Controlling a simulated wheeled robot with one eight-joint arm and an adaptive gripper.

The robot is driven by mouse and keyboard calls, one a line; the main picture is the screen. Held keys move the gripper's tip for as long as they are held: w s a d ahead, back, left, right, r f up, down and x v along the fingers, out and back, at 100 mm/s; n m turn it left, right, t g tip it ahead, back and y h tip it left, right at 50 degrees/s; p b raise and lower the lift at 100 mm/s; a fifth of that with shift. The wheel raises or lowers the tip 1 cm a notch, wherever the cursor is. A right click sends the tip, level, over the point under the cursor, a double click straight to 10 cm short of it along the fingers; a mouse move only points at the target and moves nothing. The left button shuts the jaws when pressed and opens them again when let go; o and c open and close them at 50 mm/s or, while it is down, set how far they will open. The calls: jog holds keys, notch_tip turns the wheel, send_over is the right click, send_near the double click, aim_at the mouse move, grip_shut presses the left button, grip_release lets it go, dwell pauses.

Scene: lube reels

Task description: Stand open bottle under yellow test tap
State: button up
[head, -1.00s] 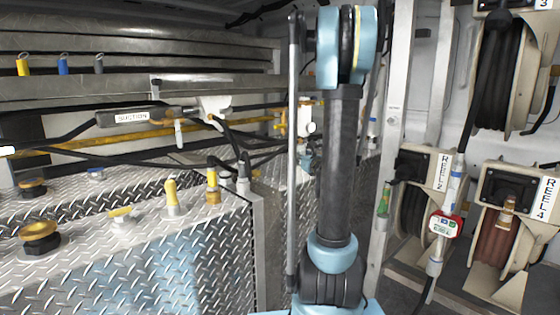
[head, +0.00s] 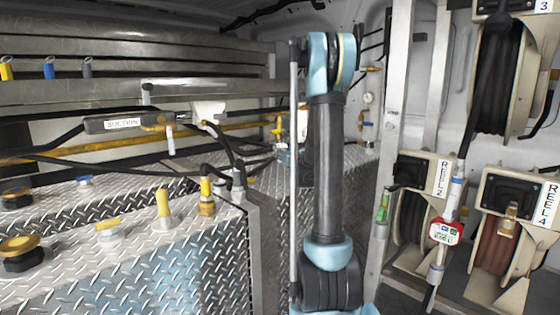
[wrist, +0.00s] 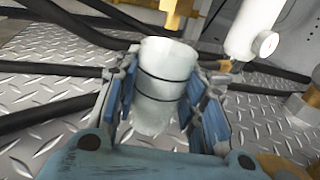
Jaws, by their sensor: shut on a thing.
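My gripper (wrist: 163,78) is shut on a pale, translucent bottle (wrist: 162,85) with two dark bands, in the wrist view. The bottle is held between the blue-padded fingers above the diamond-plate deck. Its far end points away from the wrist; I cannot tell whether it has a cap. In the head view my arm hides most of the gripper and the bottle. A yellow-brass fitting (wrist: 178,12) is just beyond the bottle at the top of the wrist view, apart from it in the picture. I cannot tell for sure whether it is the yellow test tap.
Black hoses (wrist: 50,68) cross the deck left of the bottle. A white cylinder (wrist: 250,30) stands beyond it to the right. Yellow (head: 6,70), blue (head: 48,68) and grey (head: 87,67) tags line the left shelf. Hose reels (head: 505,215) fill the right side.

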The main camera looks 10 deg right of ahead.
jog(key=shift+x, duration=1.25)
jog(key=shift+w+a+f, duration=0.1)
jog(key=shift+w+f, duration=0.15)
jog(key=shift+f, duration=0.5)
jog(key=shift+w+a+f, duration=0.1)
jog(key=shift+w+f, duration=0.2)
jog(key=shift+f, duration=0.7)
jog(key=shift+f, duration=0.1)
jog(key=o, duration=0.9)
jog(key=shift+d, duration=0.1)
jog(key=v, duration=1.2)
jog(key=shift+s, duration=0.1)
